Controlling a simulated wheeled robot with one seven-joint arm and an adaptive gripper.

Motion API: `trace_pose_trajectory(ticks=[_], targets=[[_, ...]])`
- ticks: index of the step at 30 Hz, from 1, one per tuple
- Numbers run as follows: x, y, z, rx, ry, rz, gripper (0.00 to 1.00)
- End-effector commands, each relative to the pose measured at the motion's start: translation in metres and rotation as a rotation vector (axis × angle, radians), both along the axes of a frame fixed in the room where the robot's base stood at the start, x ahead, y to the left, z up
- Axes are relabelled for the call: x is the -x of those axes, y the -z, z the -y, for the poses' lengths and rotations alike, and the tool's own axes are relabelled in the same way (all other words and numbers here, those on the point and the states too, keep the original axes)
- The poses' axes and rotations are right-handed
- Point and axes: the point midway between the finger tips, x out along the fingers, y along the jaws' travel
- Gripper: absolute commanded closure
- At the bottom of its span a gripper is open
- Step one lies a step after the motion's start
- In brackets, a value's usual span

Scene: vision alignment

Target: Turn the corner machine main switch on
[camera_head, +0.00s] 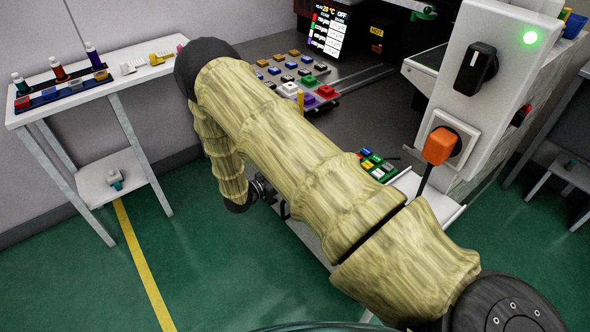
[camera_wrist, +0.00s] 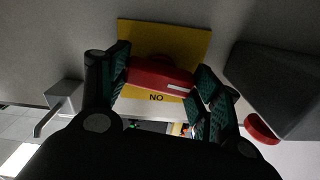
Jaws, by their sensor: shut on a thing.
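In the head view, my gripper (camera_head: 268,190) is mostly hidden behind my arm, and the red handle is hidden.
A dark box (camera_wrist: 275,90) and a red round part (camera_wrist: 261,128) stand right of the switch. In the head view, a white panel (camera_head: 480,45) carries a black knob, a lit green lamp and an orange plug (camera_head: 438,145). A white side table (camera_head: 95,95) holds bottles at left.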

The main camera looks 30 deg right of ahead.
Motion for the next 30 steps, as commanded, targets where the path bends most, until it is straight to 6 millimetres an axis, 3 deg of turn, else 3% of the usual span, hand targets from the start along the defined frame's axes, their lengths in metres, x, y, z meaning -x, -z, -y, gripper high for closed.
trace_pose_trajectory(ticks=[30], targets=[[0.0001, 0.0025, -0.0002, -0.077, 0.001, 0.948, 0.6]])
